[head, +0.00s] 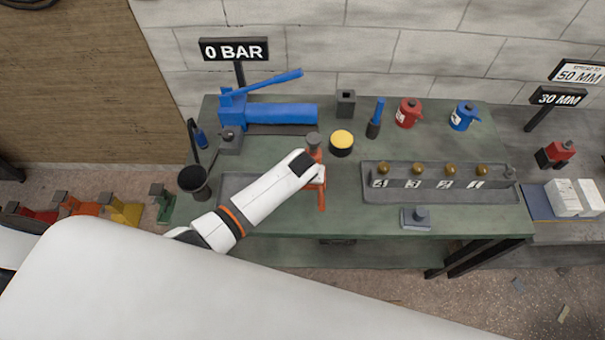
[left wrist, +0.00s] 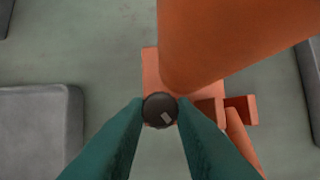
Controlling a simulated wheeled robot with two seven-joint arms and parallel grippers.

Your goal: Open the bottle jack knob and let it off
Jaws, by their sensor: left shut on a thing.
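The bottle jack (head: 313,155) is orange-red with a grey top and stands upright on the green bench. In the left wrist view its orange body (left wrist: 220,40) fills the upper right. The jack's knob (left wrist: 160,110) is a small dark round cap with a pale mark, low at the jack's foot. My left gripper (left wrist: 160,112) has its two green fingers shut on the knob from both sides. In the head view my left gripper (head: 312,172) reaches the jack, and my arm hides part of it. My right gripper does not show.
A blue press (head: 280,113) stands at the back left under a "0 BAR" sign (head: 234,49). A yellow-topped tin (head: 342,140) stands close right of the jack. A grey rack (head: 440,195) with several brass knobs lies further right. A dark cup (head: 194,181) stands at the left edge.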

